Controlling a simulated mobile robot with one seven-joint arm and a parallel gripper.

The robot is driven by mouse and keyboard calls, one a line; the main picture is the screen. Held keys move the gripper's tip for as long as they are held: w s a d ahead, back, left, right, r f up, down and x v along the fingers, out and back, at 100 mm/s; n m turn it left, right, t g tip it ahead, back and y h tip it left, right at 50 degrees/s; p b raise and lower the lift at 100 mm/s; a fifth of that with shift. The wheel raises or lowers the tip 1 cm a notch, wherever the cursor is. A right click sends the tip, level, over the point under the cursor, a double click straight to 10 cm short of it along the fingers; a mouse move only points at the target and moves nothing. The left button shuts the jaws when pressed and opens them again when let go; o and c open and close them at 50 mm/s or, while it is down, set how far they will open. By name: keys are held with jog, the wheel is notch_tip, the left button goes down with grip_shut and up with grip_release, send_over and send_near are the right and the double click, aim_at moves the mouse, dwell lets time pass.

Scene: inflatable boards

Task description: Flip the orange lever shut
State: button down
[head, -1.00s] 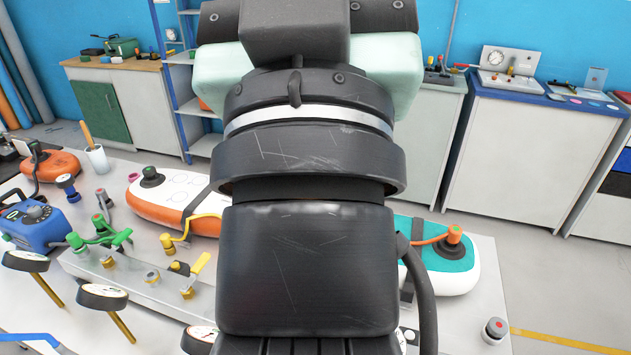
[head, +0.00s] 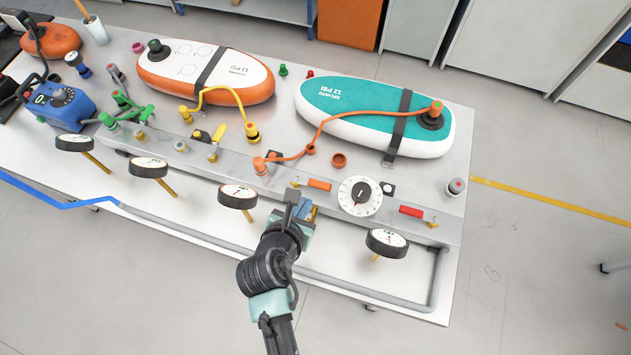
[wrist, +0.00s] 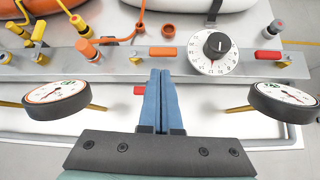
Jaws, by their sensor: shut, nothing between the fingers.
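The orange lever (head: 319,184) is a short flat handle on the grey metal rail (head: 225,165). It lies along the rail, just right of a small brass fitting. The orange lever also shows in the wrist view (wrist: 163,51), just beyond my fingertips. My gripper (head: 302,207) is over the front side of the rail, below the lever in the picture. In the wrist view my gripper's blue fingers (wrist: 160,76) are together and empty, pointing at the lever. I see a gap in the picture between fingertips and lever; contact cannot be told.
A white dial (head: 360,196) stands right of the lever, then a red lever (head: 411,211). An orange hose (head: 345,118) runs from the rail to the teal board (head: 350,103). Gauges (head: 237,197) and (head: 386,243) flank my gripper. A grey tube (head: 350,294) edges the front.

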aim_at(311, 183)
jog(key=shift+s+d+f+n, duration=0.15)
jog(key=shift+s+f+n, duration=0.35)
jog(key=shift+s+f, duration=0.1)
jog(key=shift+w, duration=0.1)
jog(key=x, duration=0.9)
jog(key=shift+w+d+f, duration=0.15)
jog(key=shift+d+f, duration=0.05)
jog(key=shift+f, duration=0.15)
